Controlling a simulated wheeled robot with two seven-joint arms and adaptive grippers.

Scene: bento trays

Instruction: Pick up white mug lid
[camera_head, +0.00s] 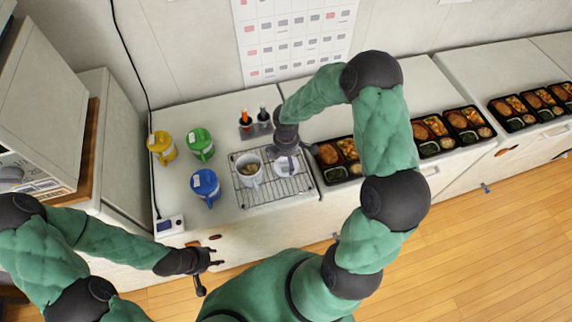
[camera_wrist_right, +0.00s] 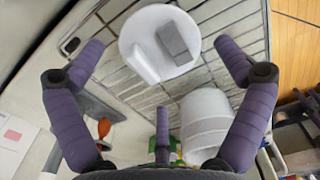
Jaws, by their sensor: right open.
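The white mug lid (camera_wrist_right: 150,62) lies on the wire rack, round, with a raised fin and a grey block on top. In the head view the lid (camera_head: 284,168) is partly hidden by my right gripper (camera_head: 286,150), which hangs above it. In the right wrist view the fingers of my right gripper (camera_wrist_right: 160,75) are spread wide around the lid, with nothing between them. The white mug (camera_head: 248,172) stands on the rack left of the lid; it also shows in the right wrist view (camera_wrist_right: 207,115). My left gripper (camera_head: 210,260) is low in front of the counter, its fingers apart.
The wire rack (camera_head: 250,204) sits on the counter. Yellow (camera_head: 161,147), green (camera_head: 200,144) and blue (camera_head: 205,186) mugs stand to its left. A holder with two bottles (camera_head: 246,121) is behind it. Bento trays (camera_head: 337,163) line the right. A small device (camera_head: 170,225) is at the front left.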

